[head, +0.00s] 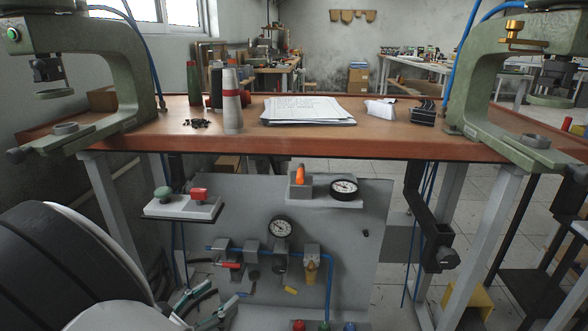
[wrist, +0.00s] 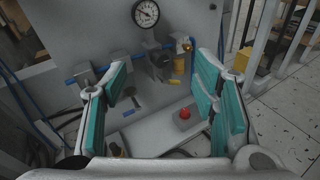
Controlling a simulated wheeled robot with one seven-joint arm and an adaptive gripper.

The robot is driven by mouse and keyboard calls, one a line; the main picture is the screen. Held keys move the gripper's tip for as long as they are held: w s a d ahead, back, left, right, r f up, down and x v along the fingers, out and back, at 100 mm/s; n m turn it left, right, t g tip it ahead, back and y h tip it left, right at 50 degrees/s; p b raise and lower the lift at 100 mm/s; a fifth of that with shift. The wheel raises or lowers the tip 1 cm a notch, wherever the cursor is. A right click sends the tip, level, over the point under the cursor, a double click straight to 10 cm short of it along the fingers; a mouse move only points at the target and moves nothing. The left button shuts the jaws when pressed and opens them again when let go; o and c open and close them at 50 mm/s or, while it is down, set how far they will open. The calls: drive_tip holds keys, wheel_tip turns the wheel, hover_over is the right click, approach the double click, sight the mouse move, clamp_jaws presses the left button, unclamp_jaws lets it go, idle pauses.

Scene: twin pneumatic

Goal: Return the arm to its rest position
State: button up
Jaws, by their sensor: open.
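My gripper (wrist: 160,103) shows in the wrist view with its two teal-padded fingers spread apart and nothing between them. Behind the fingers is the grey pneumatic panel with a round gauge (wrist: 146,13), a blue air line and a red button (wrist: 184,113) on a box below. In the head view, my dark and white arm fills the lower left, and the gripper tips show low, in front of the panel (head: 350,240), near the hanging valves. I cannot tell from the views how far the fingers are from the panel.
A wooden table (head: 400,149) spans the view, with green presses (head: 125,75) at left and right, paper stack (head: 308,110) and cones on top.

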drive_tip(key=w+d+r+m+g+h, duration=0.1)
drive_tip(key=d+r+m+g, duration=0.35)
drive_tip(key=d, duration=0.35)
drive_tip(key=d+r+m+g+h, duration=0.2)
drive_tip(key=d+r+m+g, duration=0.15)
drive_tip(key=d+r, duration=0.4)
drive_tip(key=s+d+r+m+g+y, duration=0.1)
drive_tip(key=s+d+r+m+g, duration=0.2)
drive_tip(key=d, duration=0.4)
drive_tip(key=s+d+r+m+g+y, duration=0.1)
drive_tip(key=s+d+m+g, duration=0.1)
drive_tip(key=s+d+m, duration=0.4)
drive_tip(key=s+d+r+m+g+y, duration=0.25)
drive_tip(key=s+d+m+y, duration=0.2)
drive_tip(key=s+d, duration=0.35)
drive_tip(key=s+a+m+t+y, duration=0.2)
drive_tip(key=s+m+y, duration=0.4)
drive_tip(key=s, duration=0.5)
wheel_tip(320, 180, up, 32)
drive_tip(key=t+p, duration=0.4)
drive_tip(key=p, duration=2.7)
drive_tip(key=shift+s+d+m+h, duration=0.15)
drive_tip(key=shift+d+m+h, duration=0.3)
drive_tip(key=shift+a, duration=0.15)
